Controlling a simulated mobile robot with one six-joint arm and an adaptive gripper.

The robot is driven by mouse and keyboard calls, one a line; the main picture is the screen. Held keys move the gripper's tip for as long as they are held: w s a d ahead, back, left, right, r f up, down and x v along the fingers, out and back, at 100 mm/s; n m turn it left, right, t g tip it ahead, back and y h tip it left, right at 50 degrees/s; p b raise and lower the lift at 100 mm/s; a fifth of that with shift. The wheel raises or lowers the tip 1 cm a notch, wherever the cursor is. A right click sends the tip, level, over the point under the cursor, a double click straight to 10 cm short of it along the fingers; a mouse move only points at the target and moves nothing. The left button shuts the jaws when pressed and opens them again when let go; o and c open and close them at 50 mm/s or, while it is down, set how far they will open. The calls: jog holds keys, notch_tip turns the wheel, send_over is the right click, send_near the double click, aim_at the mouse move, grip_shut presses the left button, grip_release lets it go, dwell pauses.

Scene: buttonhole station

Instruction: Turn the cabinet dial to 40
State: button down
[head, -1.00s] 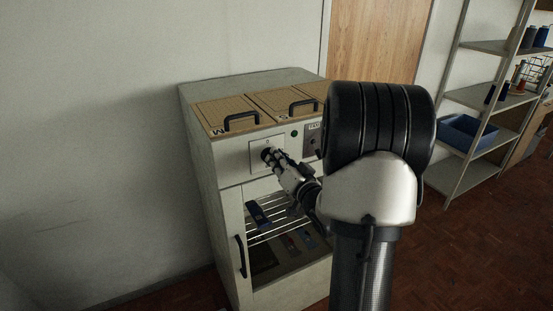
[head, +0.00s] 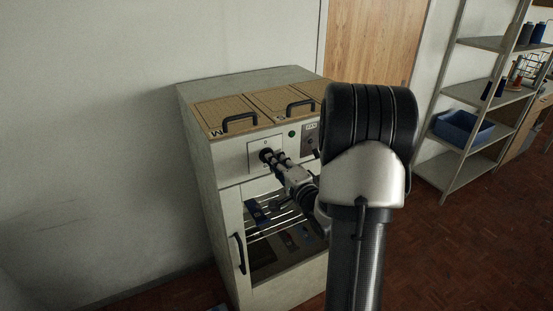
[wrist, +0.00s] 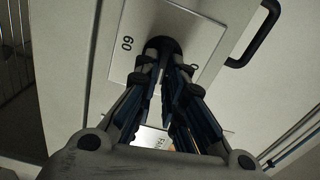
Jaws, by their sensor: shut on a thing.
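The cabinet (head: 225,170) stands against the wall. On its upper front is a pale dial plate (head: 256,150), with the dark dial (head: 264,155) at my gripper's tips. My gripper (head: 270,158) is shut on the dial. In the wrist view the gripper's fingers (wrist: 160,75) meet at the dark round dial (wrist: 163,46) on the plate (wrist: 190,25). The number 60 shows on the plate left of the dial, and part of a 0 shows to its right. The fingers hide much of the dial, and I cannot read its setting.
Lidded bins with black handles (head: 240,122) top the cabinet. Below is a window onto wire racks, with a door handle (head: 239,253). A shelf with a blue bin (head: 463,130) stands right.

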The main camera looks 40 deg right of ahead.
jog(key=shift+m, duration=0.5)
jog(key=c, duration=1.7)
grip_release()
jog(key=v, duration=1.2)
jog(key=shift+f, duration=0.1)
